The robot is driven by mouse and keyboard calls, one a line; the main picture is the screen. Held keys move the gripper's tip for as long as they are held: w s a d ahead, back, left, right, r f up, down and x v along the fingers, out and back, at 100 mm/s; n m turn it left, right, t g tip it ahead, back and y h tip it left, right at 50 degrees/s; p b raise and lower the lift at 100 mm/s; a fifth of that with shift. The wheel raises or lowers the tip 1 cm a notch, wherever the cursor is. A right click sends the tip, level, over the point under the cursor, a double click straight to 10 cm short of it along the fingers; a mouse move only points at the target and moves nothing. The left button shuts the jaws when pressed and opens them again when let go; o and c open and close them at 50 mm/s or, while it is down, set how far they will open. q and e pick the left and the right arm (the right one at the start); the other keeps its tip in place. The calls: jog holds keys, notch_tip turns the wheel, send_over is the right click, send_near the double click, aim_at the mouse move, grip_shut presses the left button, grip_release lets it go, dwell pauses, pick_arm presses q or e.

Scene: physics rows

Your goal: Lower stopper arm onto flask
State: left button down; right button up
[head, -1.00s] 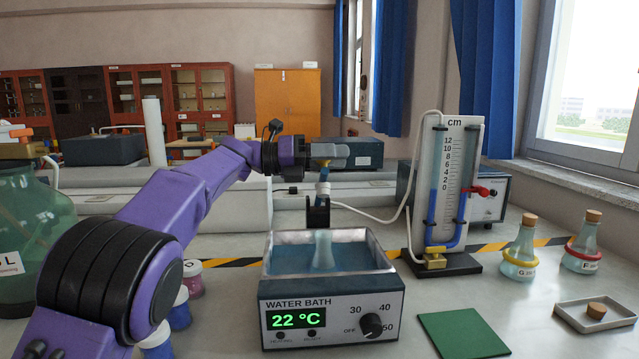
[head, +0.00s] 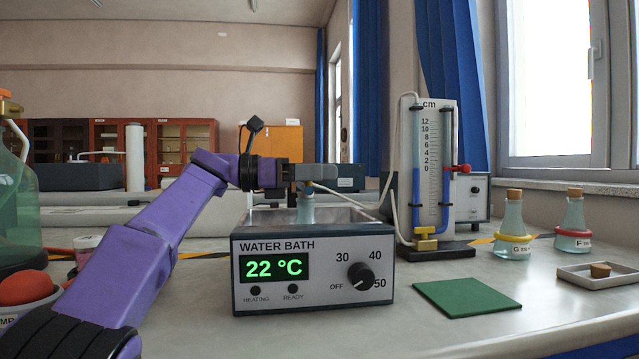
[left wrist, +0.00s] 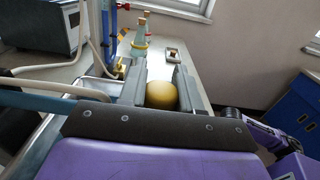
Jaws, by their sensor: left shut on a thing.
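My left gripper (head: 322,172) is shut on a yellow knob (left wrist: 161,95), which shows between its two fingers in the left wrist view. In the head view the gripper lies level just above the water bath (head: 310,265), hiding the knob and most of the stopper arm. A blue bar (left wrist: 48,98), seemingly part of the stopper arm, runs left from the gripper in the left wrist view. The pale flask (head: 306,208) stands in the bath, its neck right below the gripper. Whether the stopper touches the flask mouth cannot be told. My right gripper is out of view.
A manometer (head: 432,150) on a black base stands right of the bath, with a white tube leading toward the gripper. A green mat (head: 466,297) lies in front. Two corked flasks (head: 513,222) (head: 573,222) and a small tray (head: 590,279) stand at the right.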

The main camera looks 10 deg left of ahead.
pick_arm(q)
jog(key=shift+f, duration=0.25)
jog(key=c, duration=0.8)
grip_release()
jog(key=b+v, duration=0.1)
jog(key=v, duration=0.9)
jog(key=shift+s+a+b, duration=0.15)
jog(key=shift+a+b, duration=0.1)
jog(key=shift+b, duration=0.1)
